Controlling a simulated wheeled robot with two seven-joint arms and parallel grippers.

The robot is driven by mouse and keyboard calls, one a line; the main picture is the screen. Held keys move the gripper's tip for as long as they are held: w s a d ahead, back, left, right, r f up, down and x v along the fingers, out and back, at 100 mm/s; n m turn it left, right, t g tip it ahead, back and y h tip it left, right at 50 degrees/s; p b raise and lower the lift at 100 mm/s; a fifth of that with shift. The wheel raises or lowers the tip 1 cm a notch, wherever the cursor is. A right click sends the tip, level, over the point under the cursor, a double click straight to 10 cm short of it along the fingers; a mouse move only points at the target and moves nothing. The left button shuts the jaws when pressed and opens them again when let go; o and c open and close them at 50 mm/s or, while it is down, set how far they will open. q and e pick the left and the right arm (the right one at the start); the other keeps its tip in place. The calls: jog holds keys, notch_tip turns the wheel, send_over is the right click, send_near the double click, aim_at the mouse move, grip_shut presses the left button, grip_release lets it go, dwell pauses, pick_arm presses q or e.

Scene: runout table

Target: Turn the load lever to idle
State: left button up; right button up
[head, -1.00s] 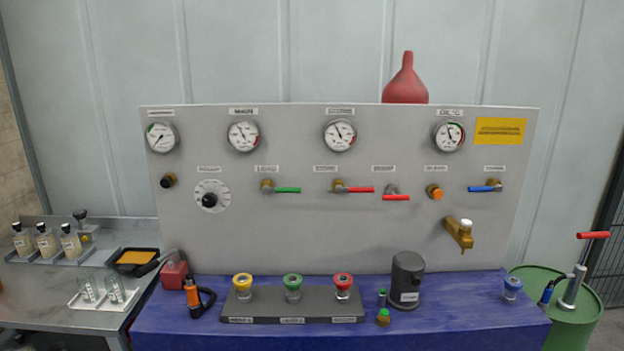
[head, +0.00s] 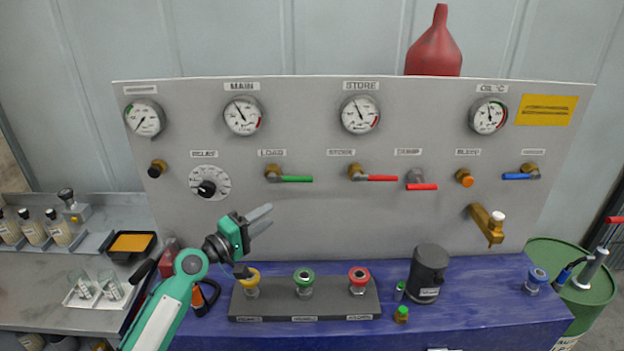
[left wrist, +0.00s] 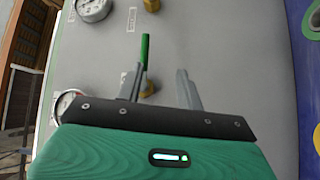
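The load lever (head: 295,179) is a green handle on a brass valve under the LOAD label (head: 272,153). It lies level, pointing right from its pivot. My left gripper (head: 266,218) is in front of the panel, below and a little left of the lever, apart from it and empty. In the left wrist view the green lever (left wrist: 145,50) shows beyond the fingers, its brass valve (left wrist: 147,88) between them. The two fingers of my left gripper (left wrist: 158,82) stand apart there. My right gripper is not in view.
Red-handled levers (head: 380,178) and a black relief dial (head: 206,188) flank the load lever on the panel (head: 320,225). Below, a grey block (head: 330,307) holds yellow, green and red ringed fittings. A dark canister (head: 428,272) stands on the blue bench top (head: 480,300).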

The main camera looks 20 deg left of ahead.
aim_at(302, 179)
pick_arm(q)
jog(key=shift+n+t, duration=0.3)
jog(key=shift+n, duration=0.1)
jog(key=r+p+x, duration=0.1)
jog(key=x, duration=0.3)
jog(key=p+x, duration=0.2)
jog(key=x, duration=0.2)
jog(key=a+r+p+x, duration=0.1)
jog(key=x, duration=0.3)
jog(key=shift+w+d+r, duration=0.2)
jog(key=shift+w+r, duration=0.2)
jog(key=shift+w, duration=0.05)
jog(key=shift+p+x, duration=0.45)
jog(key=shift+x, duration=0.4)
jog(key=shift+f, duration=0.15)
grip_shut()
